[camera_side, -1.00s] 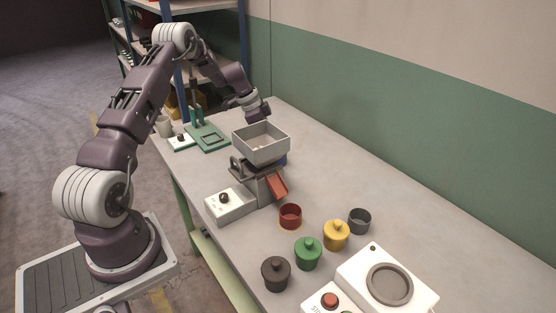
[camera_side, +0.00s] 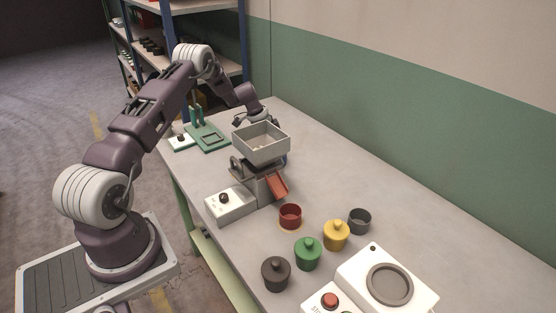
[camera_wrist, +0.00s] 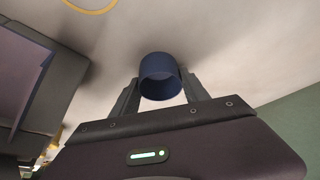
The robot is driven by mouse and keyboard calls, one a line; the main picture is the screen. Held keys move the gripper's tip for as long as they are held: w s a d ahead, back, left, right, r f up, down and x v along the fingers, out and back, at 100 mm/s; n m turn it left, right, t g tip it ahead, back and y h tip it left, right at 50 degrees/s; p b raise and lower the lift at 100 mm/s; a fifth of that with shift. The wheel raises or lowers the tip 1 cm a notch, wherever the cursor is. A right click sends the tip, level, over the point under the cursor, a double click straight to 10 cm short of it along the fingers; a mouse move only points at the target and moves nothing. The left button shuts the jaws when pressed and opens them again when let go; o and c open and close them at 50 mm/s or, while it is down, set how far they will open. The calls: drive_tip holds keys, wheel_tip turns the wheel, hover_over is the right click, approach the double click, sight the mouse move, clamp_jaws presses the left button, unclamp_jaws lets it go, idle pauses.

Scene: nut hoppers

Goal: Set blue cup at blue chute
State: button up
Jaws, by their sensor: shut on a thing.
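The blue cup (camera_wrist: 160,80) is between the fingers of my gripper (camera_wrist: 160,92) in the wrist view. The gripper is shut on it. The cup's open rim shows, and pale table surface is behind it. In the side view my wrist (camera_side: 250,105) is behind the grey hopper (camera_side: 262,145), which hides the fingers and the cup. A small dark blue patch (camera_side: 285,158) shows at the hopper's right edge; I cannot tell if it is the blue chute. A yellow ring (camera_wrist: 90,8) lies on the table, apart from the cup.
A red chute (camera_side: 277,186) points at a red cup (camera_side: 290,217). A white console (camera_side: 400,275) is at front right. The table along the wall is clear.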

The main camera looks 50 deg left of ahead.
wheel_tip(320, 180, up, 9)
drive_tip(key=s+a+f+m, duration=0.1)
drive_tip(key=s, duration=0.2)
drive_tip(key=s+a+f+m, duration=0.1)
drive_tip(key=s+a+f, duration=0.1)
drive_tip(key=s, duration=0.2)
drive_tip(key=s+a+f+m+g+h, duration=0.1)
drive_tip(key=s, duration=0.2)
drive_tip(key=shift+s+a+f+m, duration=0.15)
drive_tip(key=shift+s+a+m, duration=0.1)
drive_tip(key=shift+s+m, duration=0.15)
drive_tip(key=shift+s+d+f+m, duration=0.25)
drive_tip(key=shift+s+f, duration=0.1)
drive_tip(key=shift+s, duration=0.1)
drive_tip(key=shift+s+d+f+m, duration=0.15)
drive_tip(key=shift+s+d+f, duration=0.05)
drive_tip(key=shift+s+f, duration=0.2)
wheel_tip(320, 180, down, 3)
drive_tip(key=shift+s, duration=0.15)
drive_tip(key=o, duration=1.5)
drive_tip(key=shift+f, duration=0.1)
drive_tip(key=shift+c, duration=0.2)
